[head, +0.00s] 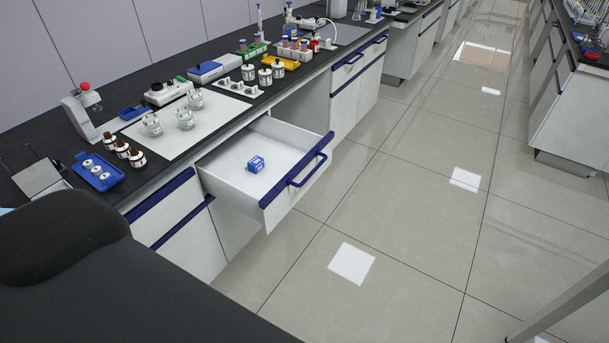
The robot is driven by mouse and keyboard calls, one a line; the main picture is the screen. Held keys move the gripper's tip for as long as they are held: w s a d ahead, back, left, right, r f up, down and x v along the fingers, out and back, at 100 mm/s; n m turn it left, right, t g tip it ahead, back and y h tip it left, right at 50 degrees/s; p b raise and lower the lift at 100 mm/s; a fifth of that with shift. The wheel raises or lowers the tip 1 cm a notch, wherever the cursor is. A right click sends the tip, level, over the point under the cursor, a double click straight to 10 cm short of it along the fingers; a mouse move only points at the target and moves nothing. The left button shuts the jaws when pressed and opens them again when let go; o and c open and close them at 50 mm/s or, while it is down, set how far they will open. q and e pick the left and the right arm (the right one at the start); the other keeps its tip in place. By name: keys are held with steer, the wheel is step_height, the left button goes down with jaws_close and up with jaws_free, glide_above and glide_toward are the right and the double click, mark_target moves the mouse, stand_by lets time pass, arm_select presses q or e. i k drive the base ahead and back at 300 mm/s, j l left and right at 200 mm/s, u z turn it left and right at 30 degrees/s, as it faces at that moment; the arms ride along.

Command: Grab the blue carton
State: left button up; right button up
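The blue carton (256,164) is a small blue box with white markings. It sits inside an open white drawer (229,181) under the lab bench, towards the middle of the drawer floor. The drawer has a blue front edge and a blue bar handle (308,170). Neither of my grippers is in the head view, and nothing touches the carton.
The black bench (224,123) above the drawer carries glass reactors (185,117), brown bottles (122,149), a blue tray (98,172) and racks. The tiled floor (400,210) in front of the drawer is clear. Another bench (573,110) stands at the far right.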

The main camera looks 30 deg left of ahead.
mark_target(256, 164)
steer(key=u, duration=1.3)
steer(key=i+l+u, duration=0.1)
steer(key=i+l, duration=0.15)
steer(key=i+l+u, duration=0.1)
steer(key=i+l, duration=0.15)
steer(key=l, duration=0.15)
steer(key=i+l+u, duration=0.1)
steer(key=i+l, duration=0.15)
steer(key=i+l+u, duration=0.15)
steer(key=l, duration=0.3)
steer(key=i+l+u, duration=0.1)
steer(key=i+l, duration=0.15)
steer(key=i+l+u, duration=0.1)
steer(key=l, duration=0.4)
steer(key=i+l+u, duration=0.1)
steer(key=i+l, duration=0.15)
steer(key=l, duration=0.2)
steer(key=i+l+u, duration=0.1)
steer(key=l, duration=0.35)
steer(key=l+u, duration=0.1)
steer(key=l, duration=0.15)
steer(key=i+l+u, duration=0.1)
steer(key=l, duration=0.2)
